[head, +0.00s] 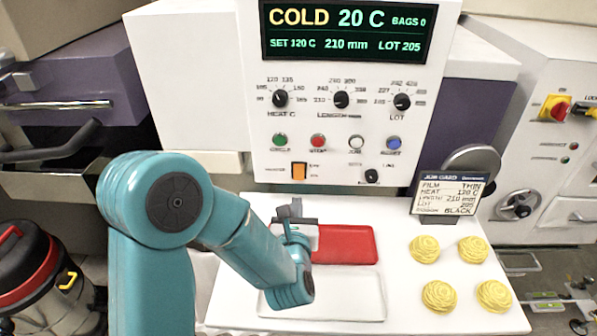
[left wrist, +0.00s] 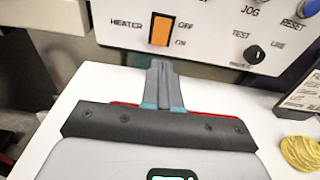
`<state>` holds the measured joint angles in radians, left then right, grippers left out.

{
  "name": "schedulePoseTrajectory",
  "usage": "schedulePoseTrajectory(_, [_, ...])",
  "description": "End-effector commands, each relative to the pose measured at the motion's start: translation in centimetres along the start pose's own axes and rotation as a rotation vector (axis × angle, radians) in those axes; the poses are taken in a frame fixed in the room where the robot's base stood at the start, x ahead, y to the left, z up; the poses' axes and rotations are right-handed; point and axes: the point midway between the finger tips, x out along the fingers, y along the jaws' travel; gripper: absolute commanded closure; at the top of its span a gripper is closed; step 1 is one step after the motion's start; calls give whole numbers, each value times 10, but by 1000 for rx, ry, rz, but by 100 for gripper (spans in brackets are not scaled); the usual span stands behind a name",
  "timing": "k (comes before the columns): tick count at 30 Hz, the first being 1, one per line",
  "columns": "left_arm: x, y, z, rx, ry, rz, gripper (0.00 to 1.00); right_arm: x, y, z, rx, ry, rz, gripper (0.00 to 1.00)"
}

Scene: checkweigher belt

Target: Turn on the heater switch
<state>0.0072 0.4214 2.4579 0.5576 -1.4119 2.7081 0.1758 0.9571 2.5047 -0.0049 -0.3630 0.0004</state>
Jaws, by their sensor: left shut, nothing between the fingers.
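The heater switch (head: 299,171) is an orange rocker low on the white panel. It also shows in the left wrist view (left wrist: 161,30), with HEATER to its left, OFF beside its top and ON beside its bottom. Which end is pressed in I cannot tell. The display (head: 345,30) above reads COLD 20 C, SET 120 C. My left gripper (head: 291,205) is shut and empty, in front of and below the switch. In the left wrist view its fingertips (left wrist: 161,66) point at the panel just under the switch, seemingly apart from it. My right gripper is not in view.
Dials and coloured buttons sit above and right of the switch, including a red stop button (head: 317,141). A small black test knob (head: 371,176) is to its right. On the white table are a red pad (head: 350,245), a job card (head: 440,193) and several yellow nests (head: 424,249).

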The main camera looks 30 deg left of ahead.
Motion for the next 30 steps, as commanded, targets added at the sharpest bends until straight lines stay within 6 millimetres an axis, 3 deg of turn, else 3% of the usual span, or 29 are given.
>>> schedulePoseTrajectory(6, [48,1,2,1,3,4,100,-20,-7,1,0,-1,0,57])
schedulePoseTrajectory(12, [78,0,1,1,2,1,100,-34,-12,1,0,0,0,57])
schedulePoseTrajectory(18, [90,0,-1,1,2,0,100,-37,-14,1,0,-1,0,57])
schedulePoseTrajectory(30, [91,0,-5,1,-3,0,100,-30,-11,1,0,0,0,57])
